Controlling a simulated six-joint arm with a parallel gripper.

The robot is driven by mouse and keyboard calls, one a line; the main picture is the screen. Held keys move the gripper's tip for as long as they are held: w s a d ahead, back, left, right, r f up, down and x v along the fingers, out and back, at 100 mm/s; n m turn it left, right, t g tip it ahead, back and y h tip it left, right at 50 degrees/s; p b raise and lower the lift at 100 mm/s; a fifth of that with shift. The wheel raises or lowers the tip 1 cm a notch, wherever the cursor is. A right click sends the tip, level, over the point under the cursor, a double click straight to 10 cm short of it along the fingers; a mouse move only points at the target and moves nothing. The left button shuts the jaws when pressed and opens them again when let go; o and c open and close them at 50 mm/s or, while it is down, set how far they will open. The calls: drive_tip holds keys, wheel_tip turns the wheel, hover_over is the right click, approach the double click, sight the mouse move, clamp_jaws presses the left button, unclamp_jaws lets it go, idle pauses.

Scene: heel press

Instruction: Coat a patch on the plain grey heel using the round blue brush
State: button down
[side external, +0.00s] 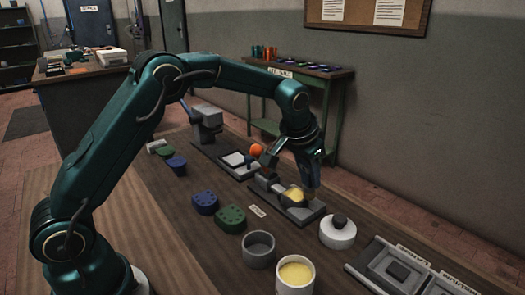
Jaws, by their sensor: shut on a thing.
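A grey piece (285,205), which looks like the plain grey heel, sits in a dark fixture (309,219) right of the table's middle. A pale yellow patch (294,195) shows on its top. My gripper (315,184) is just above and right of this patch, pointing down. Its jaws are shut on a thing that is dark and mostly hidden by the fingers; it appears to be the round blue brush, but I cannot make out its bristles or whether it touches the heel.
A white cup of yellow stuff (295,274) and a grey cup (258,249) stand in front. Blue (205,203) and green (231,218) holed pieces lie left of the fixture. A white pot with a dark knob (338,233) and a compartment tray (420,278) are at right.

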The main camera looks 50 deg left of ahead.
drive_tip(key=shift+r, duration=4.15)
